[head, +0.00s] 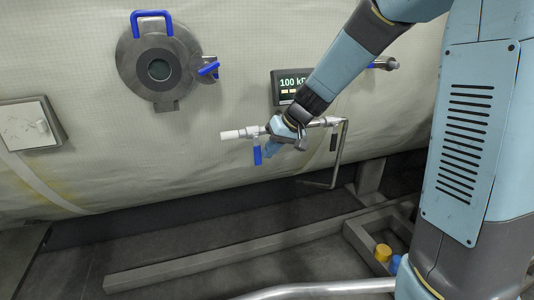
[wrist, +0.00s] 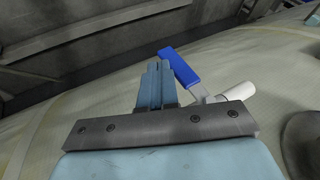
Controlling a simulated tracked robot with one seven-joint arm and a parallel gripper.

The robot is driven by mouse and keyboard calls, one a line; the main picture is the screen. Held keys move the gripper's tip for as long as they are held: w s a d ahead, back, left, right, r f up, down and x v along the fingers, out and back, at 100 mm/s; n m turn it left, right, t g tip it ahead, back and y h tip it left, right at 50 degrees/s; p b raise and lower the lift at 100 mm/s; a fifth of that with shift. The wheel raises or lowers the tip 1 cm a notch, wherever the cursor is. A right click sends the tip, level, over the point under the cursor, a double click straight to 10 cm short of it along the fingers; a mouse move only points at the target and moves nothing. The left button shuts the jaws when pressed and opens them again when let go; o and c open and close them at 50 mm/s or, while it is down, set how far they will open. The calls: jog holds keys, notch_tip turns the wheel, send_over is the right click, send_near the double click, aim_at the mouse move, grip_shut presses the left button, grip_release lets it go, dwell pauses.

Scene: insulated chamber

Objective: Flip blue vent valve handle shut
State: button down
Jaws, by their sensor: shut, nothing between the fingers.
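The blue vent valve handle (head: 257,156) hangs down from a thin metal pipe with a white end piece (head: 232,134), on the side of the large padded chamber. It points roughly square to the pipe. My gripper (head: 269,150) is just right of the handle, its fingers shut and empty, pointing down. In the wrist view the shut fingers (wrist: 158,68) lie close beside the blue handle (wrist: 180,68). I cannot tell whether they touch it. The white end piece (wrist: 240,91) shows to the right. My wrist hides part of the pipe and valve body.
A round hatch (head: 160,70) with blue handles is at the upper left. A small display (head: 287,86) reading about 100 sits behind my arm. A bent metal pipe (head: 341,155) drops to the right. A grey box (head: 30,125) is at left. Floor beams (head: 230,250) run below.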

jog(key=shift+r, duration=0.4)
